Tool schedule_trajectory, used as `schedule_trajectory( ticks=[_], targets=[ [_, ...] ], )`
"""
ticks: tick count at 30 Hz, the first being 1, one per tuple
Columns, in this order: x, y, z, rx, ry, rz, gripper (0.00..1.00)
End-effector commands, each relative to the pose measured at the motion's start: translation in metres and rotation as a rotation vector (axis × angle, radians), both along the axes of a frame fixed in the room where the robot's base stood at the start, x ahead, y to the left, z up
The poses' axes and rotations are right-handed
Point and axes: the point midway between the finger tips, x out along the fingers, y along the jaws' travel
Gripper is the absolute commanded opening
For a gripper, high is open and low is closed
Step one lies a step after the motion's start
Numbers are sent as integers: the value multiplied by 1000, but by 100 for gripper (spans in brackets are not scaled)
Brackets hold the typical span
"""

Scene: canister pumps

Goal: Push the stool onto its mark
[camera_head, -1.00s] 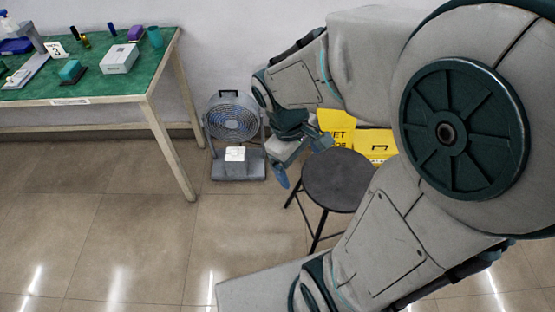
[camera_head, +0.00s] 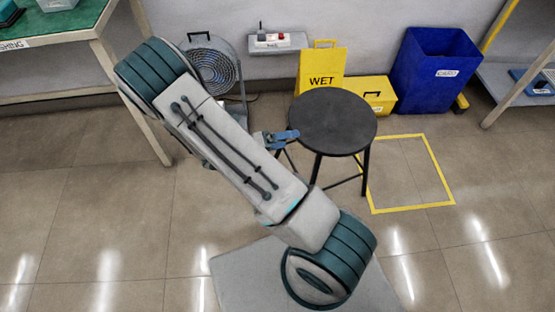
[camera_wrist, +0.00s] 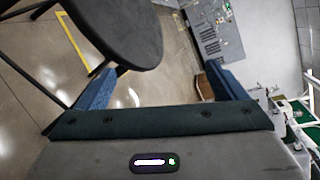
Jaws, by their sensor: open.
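The stool (camera_head: 332,121) has a round black seat and dark legs. It stands upright in front of the yellow wet-floor sign. Its mark, a yellow taped square (camera_head: 412,208), lies on the floor to the stool's right; the stool is mostly left of it. My gripper (camera_head: 283,137) is at the left edge of the seat, its far part hidden behind my arm. In the wrist view my gripper (camera_wrist: 160,70) has its blue fingers wide apart with nothing held. The seat (camera_wrist: 120,28) is just beyond the left finger; I cannot tell whether they touch.
Behind the stool are the wet-floor sign (camera_head: 313,64), a yellow case (camera_head: 376,95) and a blue bin (camera_head: 432,72). A grey fan (camera_head: 212,70) stands behind my arm. A workbench is at left, a shelf (camera_head: 524,82) at right. The floor inside the square is clear.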

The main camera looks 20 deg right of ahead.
Motion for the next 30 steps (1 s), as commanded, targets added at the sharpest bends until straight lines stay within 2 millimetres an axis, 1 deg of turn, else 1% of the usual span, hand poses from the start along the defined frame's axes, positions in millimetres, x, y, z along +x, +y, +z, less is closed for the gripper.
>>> schedule_trajectory(
  ticks=[1,3,6,9,14,17,28,30],
  targets=[
    [4,1,-29,-48,79,61,91],
    [10,2,-48,-108,175,133,91],
    [17,3,-70,-175,280,212,91],
    [21,5,-83,-221,350,263,91],
    [25,3,-89,-252,393,291,91],
    [27,-4,-89,-253,395,293,91],
    [39,-55,-90,-249,392,290,91],
    [42,-64,-86,-251,393,289,91]
  ],
)
